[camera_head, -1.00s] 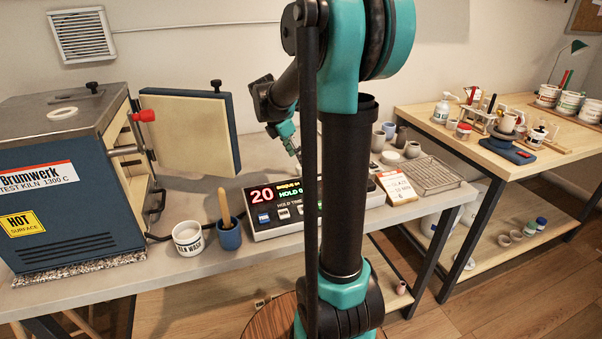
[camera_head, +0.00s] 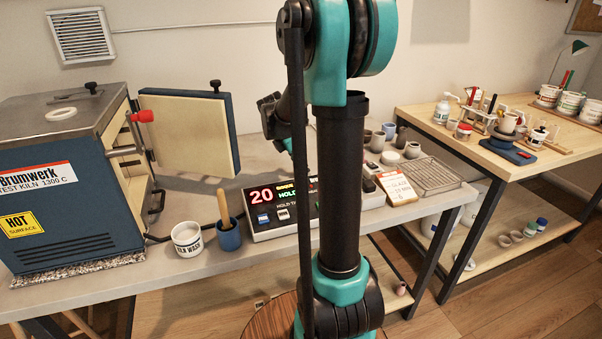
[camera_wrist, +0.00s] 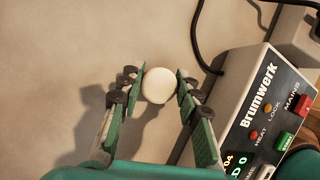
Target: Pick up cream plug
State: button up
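The cream plug (camera_wrist: 160,85) is a round, pale, smooth piece in the wrist view. It lies between the tips of the two green fingers of my gripper (camera_wrist: 161,84), with little or no gap on either side. I cannot tell whether the fingers press on it, or whether it rests on the grey tabletop (camera_wrist: 60,50). In the head view the plug is hidden, and my gripper is mostly hidden behind my own arm.
The Brumwerk controller box (camera_wrist: 255,110) stands close to the right of my gripper, with a black cable (camera_wrist: 196,40) behind it. In the head view, a kiln (camera_head: 65,180), a kiln wash cup (camera_head: 187,240) and a blue cup (camera_head: 229,237) stand to the left.

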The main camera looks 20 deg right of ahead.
jog(key=c, duration=0.5)
jog(key=shift+r, duration=0.15)
